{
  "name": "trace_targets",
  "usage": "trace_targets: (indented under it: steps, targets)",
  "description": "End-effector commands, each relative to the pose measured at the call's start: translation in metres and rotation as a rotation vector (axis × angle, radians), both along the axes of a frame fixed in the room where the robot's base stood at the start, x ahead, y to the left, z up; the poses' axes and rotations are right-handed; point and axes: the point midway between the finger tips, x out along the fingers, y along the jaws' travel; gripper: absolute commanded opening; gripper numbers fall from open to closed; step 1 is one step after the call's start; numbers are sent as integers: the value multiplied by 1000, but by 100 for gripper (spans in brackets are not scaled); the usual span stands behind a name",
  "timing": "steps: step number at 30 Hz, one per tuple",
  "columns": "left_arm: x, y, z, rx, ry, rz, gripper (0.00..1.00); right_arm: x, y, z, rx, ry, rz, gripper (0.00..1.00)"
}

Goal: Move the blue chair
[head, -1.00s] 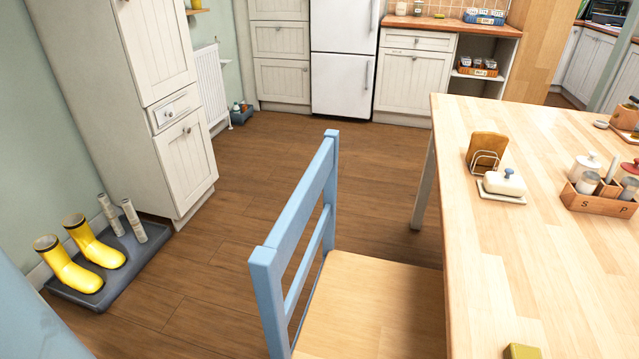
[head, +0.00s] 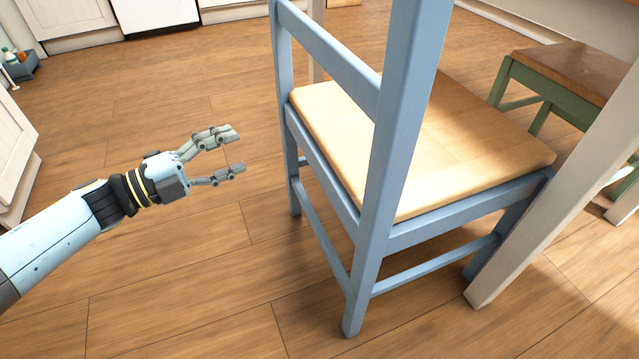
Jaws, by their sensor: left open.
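The blue chair (head: 377,180) stands upright on the wooden floor in the middle of the head view, with a pale wood seat (head: 455,150) and a blue frame. Its backrest faces left, towards my left gripper, and its top is cut off by the picture edge. My left gripper (head: 240,150) is open and empty, to the left of the chair back and apart from it. Its fingers point right, towards the chair's rear post. My right gripper does not show.
A pale table leg (head: 560,190) stands close at the chair's right. A green stool with a brown top (head: 580,72) is behind it. White cabinets (head: 65,15) line the back left. A blue caddy (head: 22,68) sits at the far left. The floor left of the chair is clear.

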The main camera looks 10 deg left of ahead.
Motion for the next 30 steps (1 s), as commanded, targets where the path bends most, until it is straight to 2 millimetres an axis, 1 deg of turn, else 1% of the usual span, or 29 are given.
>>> trace_targets:
  steps: [1, 6, 11, 14, 21, 24, 27, 30]
  targets:
    - [-4, -6, -22, 31, -25, -55, 54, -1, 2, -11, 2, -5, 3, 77]
    - [-7, -19, -24, 95, -106, -172, 54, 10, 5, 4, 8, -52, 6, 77]
    - [-1, -32, -19, 106, -128, -194, 54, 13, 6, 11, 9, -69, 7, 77]
    - [10, -47, -16, 103, -130, -193, 54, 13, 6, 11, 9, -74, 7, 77]
    - [44, -100, -18, 100, -127, -191, 54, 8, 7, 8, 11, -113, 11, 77]
    - [58, -120, -18, 102, -126, -190, 54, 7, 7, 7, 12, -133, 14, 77]
    - [69, -136, -18, 102, -124, -190, 54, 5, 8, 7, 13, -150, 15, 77]
    - [76, -147, -19, 103, -124, -191, 54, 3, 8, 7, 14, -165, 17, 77]
